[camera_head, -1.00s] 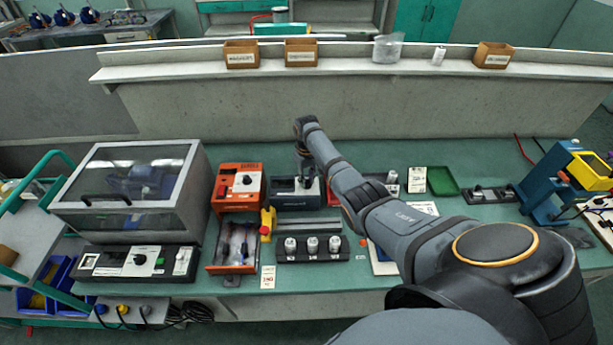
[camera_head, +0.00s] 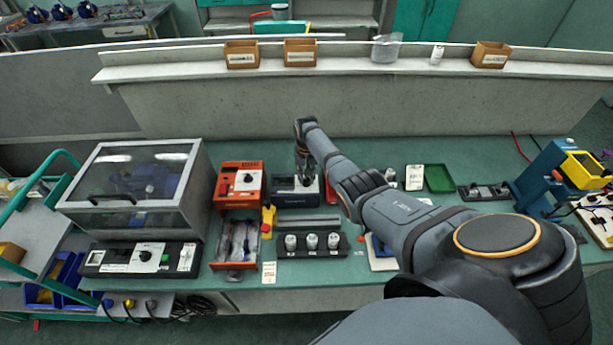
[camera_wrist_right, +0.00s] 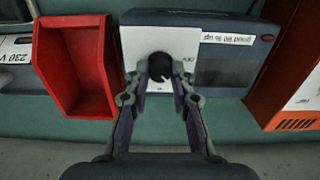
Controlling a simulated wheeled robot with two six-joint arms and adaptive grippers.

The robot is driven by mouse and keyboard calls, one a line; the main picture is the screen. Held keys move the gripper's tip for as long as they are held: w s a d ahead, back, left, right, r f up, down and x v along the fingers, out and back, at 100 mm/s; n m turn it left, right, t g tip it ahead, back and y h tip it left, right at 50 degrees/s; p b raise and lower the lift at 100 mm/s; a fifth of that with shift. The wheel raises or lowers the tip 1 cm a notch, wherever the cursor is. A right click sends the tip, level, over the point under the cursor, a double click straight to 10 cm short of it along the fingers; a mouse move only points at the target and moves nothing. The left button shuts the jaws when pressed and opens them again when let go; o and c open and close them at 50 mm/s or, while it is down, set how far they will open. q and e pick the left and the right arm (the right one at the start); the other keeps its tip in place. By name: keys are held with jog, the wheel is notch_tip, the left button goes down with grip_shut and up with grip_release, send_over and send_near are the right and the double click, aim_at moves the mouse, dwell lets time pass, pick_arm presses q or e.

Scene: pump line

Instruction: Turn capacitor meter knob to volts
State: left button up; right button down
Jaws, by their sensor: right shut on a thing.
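The capacitor meter (camera_head: 292,196) is a dark blue-grey box on the green bench, partly hidden by my right arm in the head view. In the right wrist view the meter (camera_wrist_right: 228,68) has a white panel with a round black knob (camera_wrist_right: 160,67), and a dark display strip under a printed label. My right gripper (camera_wrist_right: 160,88) is over the panel with its fingertips on either side of the knob, shut on it. It also shows in the head view (camera_head: 305,182), pointing down at the meter. My left gripper is not in view.
An orange box (camera_head: 240,182) with a dial stands left of the meter. A red bin (camera_wrist_right: 75,65) lies on its other side. A black rack (camera_head: 312,245) with several white-topped cylinders is in front. A clear-lidded case (camera_head: 135,185) stands at the left.

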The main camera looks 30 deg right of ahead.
aim_at(307, 179)
dwell(0.3)
jog(key=c, duration=1.1)
grip_release()
jog(key=shift+r, duration=0.15)
jog(key=shift+c, duration=0.2)
jog(key=shift+s, duration=0.1)
notch_tip(307, 179, up, 12)
